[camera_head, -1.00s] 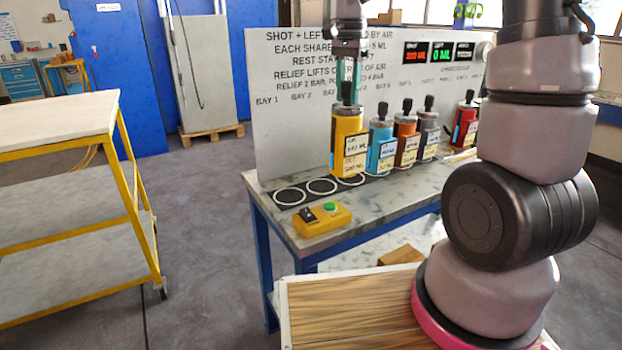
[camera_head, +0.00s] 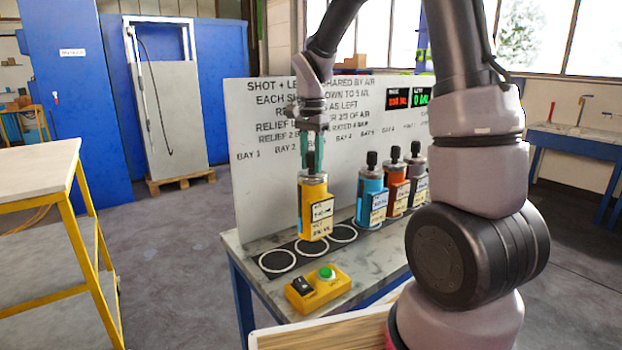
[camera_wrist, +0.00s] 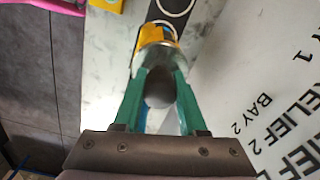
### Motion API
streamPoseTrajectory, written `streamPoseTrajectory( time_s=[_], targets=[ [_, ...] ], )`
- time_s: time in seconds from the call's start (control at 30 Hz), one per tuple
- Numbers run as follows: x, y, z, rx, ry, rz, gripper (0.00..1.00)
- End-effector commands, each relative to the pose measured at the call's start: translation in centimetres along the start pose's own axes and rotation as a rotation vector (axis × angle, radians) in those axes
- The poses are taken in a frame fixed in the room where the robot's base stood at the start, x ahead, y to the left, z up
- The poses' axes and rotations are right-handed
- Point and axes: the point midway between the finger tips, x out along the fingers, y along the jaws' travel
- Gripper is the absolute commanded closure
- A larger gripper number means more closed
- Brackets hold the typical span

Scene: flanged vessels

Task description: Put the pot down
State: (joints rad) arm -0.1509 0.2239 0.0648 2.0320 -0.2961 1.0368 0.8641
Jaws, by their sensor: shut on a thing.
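The yellow pot (camera_head: 312,212), with a pale label on its side, is upright at the second ring (camera_head: 300,248) of the black strip on the bench. I cannot tell whether its base touches the strip or hangs just above it. My gripper (camera_head: 314,160) is shut on the pot's top from above, with its green fingers on either side. In the wrist view the fingers (camera_wrist: 160,85) close around the dark top, and the yellow body (camera_wrist: 153,38) shows beyond them.
A blue pot (camera_head: 370,197), an orange pot (camera_head: 396,182) and a grey pot (camera_head: 415,180) stand in a row to the right. The first ring (camera_head: 278,261) at the left is empty. A yellow button box (camera_head: 318,288) sits in front. A lettered panel (camera_head: 262,195) stands behind.

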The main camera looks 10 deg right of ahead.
Motion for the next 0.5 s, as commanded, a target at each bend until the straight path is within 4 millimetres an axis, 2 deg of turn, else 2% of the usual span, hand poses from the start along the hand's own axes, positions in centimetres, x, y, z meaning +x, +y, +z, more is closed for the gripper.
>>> streamPoseTrajectory(
  time_s=[0.23,0.5],
  targets=[
    [3.0,0.0,0.0,0.000,0.000,0.001,1.00],
    [3.6,-0.1,0.0,0.000,0.001,-0.002,1.00]
  ],
)
